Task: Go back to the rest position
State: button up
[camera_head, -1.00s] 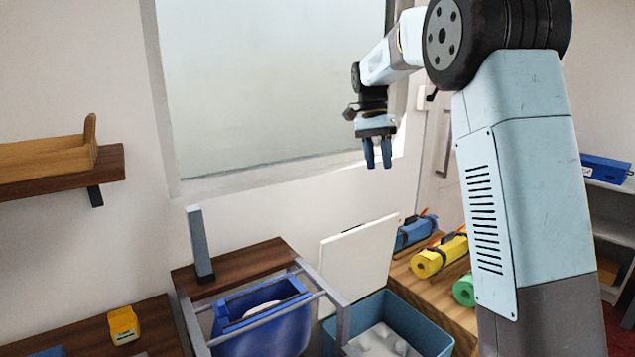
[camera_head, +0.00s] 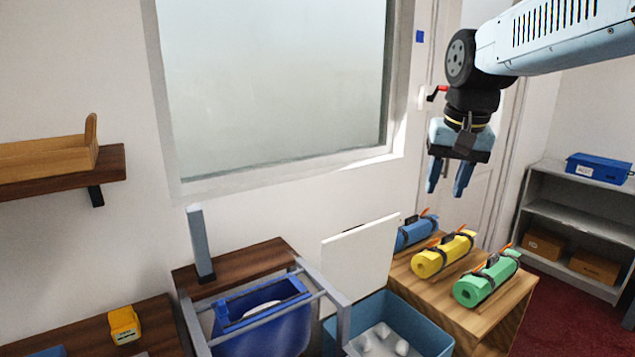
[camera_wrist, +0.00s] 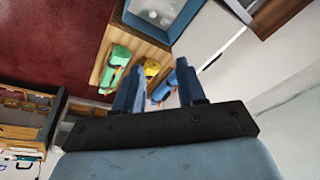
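My gripper (camera_head: 449,178) hangs pointing down in the upper right of the head view, in front of the door. Its two blue fingers are spread apart with nothing between them. In the wrist view, the gripper (camera_wrist: 160,90) also shows open, its fingers partly covering the rolls below. A blue roll (camera_head: 416,232), a yellow roll (camera_head: 443,255) and a green roll (camera_head: 487,280) lie strapped on a wooden bench (camera_head: 503,318), below my gripper and apart from it.
A teal bin (camera_head: 432,337) with white pieces stands left of the bench. A blue bucket (camera_head: 262,325) sits in a grey frame. A grey shelf (camera_head: 575,216) holds a blue box (camera_head: 600,168) at right. A wooden wall shelf (camera_head: 60,172) is at left. The space around my gripper looks clear.

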jog(key=s+f+n+t, duration=0.2)
jog(key=s+f, duration=0.4)
jog(key=s, duration=0.5)
jog(key=shift+s+d+n+t, duration=0.2)
jog(key=shift+d+n+t, duration=0.15)
jog(key=shift+n+t, duration=0.05)
jog(key=shift+o, duration=0.2)
jog(key=shift+s, duration=0.1)
